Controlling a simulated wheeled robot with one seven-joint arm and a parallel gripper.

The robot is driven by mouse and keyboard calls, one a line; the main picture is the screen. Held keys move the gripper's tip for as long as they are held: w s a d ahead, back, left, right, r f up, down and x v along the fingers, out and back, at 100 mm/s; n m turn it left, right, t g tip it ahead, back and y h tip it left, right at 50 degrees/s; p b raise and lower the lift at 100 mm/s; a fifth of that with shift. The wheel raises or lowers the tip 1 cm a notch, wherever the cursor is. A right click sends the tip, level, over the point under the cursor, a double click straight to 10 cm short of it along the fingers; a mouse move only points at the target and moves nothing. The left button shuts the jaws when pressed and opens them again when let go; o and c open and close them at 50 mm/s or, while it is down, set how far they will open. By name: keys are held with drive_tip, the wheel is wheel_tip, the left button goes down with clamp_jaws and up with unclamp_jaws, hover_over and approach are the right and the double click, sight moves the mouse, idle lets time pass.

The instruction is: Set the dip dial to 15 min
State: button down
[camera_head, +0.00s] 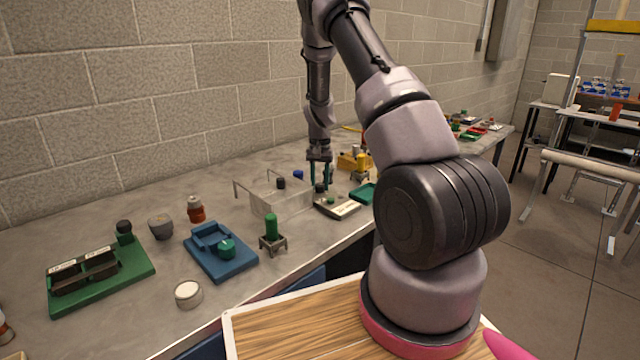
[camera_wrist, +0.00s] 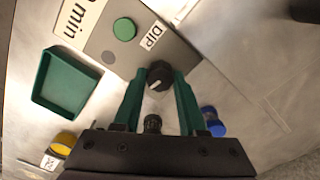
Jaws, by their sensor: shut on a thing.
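The dip unit (camera_head: 342,209) is a low grey box on the bench. In the wrist view, the dip unit (camera_wrist: 168,45) shows a "DIP" label, a "min" label, a green round button (camera_wrist: 123,29) and a grey round spot. The dip dial (camera_wrist: 159,74) is a black knob with a small white mark, at the box's edge nearest my gripper. My gripper (camera_wrist: 159,78) has its green fingers shut on the dial, one on each side. In the head view my gripper (camera_head: 321,186) points down over the unit, and the dial is hard to make out there.
A green tray (camera_wrist: 66,84) lies beside the unit. A blue-capped thing (camera_wrist: 213,122) and a yellow-capped one (camera_wrist: 63,141) stand close to my gripper. In the head view, a clear rack (camera_head: 270,200) stands left of the unit, and a block wall runs behind the bench.

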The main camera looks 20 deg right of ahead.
sight(320, 184)
drive_tip(key=m, duration=0.7)
drive_tip(key=shift+w, duration=0.1)
idle(0.5)
drive_tip(key=shift+c, duration=2.3)
unclamp_jaws()
drive_tip(key=shift+r, duration=0.1)
wheel_tip(320, 184, up, 11)
